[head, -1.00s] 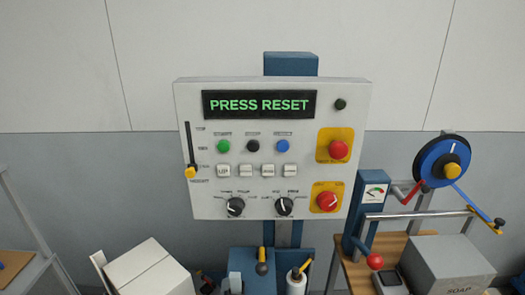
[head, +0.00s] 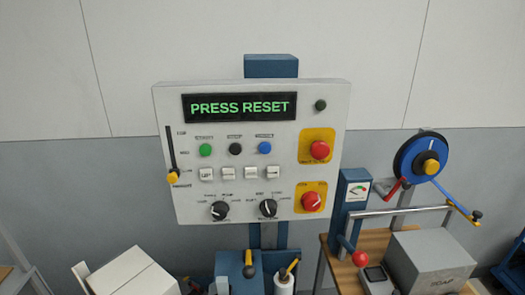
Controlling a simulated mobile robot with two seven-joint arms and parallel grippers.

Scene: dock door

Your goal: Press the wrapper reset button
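A white control panel (head: 252,185) stands in front of the wall on a blue post, and its display (head: 240,106) reads PRESS RESET in green. Below the display are a green button (head: 205,150), a black button (head: 235,149) and a blue button (head: 265,147). Their small labels are too blurred to read, so I cannot tell which one is reset. Two red knobs sit on yellow plates at the right, an upper one (head: 319,150) and a lower one (head: 311,201). Neither of my grippers shows in the head view.
The panel also carries a row of white switches (head: 239,173), two black dials and a yellow-tipped slider (head: 172,177). A white carton (head: 130,275) is at lower left. A grey box (head: 435,262) and a blue reel (head: 420,157) are at the right. The panel's front is unobstructed.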

